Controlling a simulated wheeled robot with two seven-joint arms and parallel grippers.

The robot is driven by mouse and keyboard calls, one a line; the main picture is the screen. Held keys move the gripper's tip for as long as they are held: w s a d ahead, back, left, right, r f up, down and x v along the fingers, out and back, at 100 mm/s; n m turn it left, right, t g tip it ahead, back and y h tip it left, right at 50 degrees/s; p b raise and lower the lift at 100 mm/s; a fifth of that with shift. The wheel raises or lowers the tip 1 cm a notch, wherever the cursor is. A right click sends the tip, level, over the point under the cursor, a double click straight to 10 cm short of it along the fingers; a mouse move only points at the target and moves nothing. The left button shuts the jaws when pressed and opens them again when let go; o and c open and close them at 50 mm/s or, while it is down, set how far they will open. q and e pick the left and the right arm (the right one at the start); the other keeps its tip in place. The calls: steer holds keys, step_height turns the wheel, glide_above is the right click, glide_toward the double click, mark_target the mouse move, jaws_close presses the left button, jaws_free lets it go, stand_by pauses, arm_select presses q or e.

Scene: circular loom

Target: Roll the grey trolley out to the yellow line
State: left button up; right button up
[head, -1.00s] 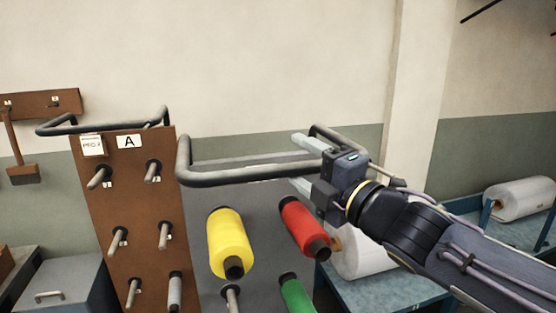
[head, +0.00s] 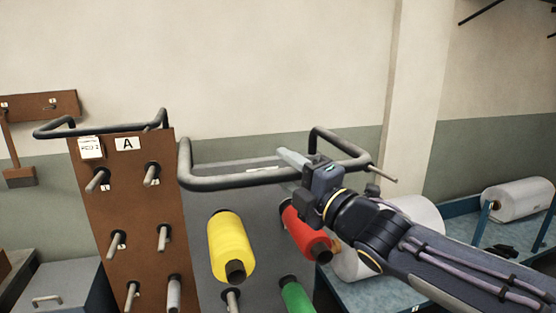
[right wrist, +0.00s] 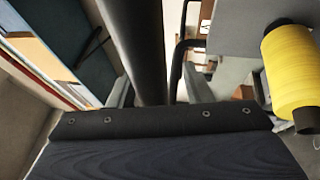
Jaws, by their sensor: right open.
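The grey trolley (head: 268,235) stands in the middle of the head view, with a dark tubular handle (head: 230,182) at its top. It carries yellow (head: 230,246), red (head: 297,222) and green (head: 296,297) spools on pegs. My right gripper (head: 288,168) is at the right part of the handle. It is open. In the right wrist view the dark handle bar (right wrist: 138,40) runs between the two grey fingers of the gripper (right wrist: 160,88), which are apart. My left gripper is not in view. The yellow line is not in view.
A brown peg trolley (head: 125,210) marked A stands close on the left, with its own handle. A blue bench (head: 375,290) with white rolls (head: 520,198) lies to the right. A grey box (head: 60,280) is at the lower left. The wall is behind.

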steer(key=x, duration=0.3)
steer(key=shift+w+p, duration=0.15)
steer(key=shift+p, duration=0.15)
jaws_close()
steer(key=shift+f, duration=0.1)
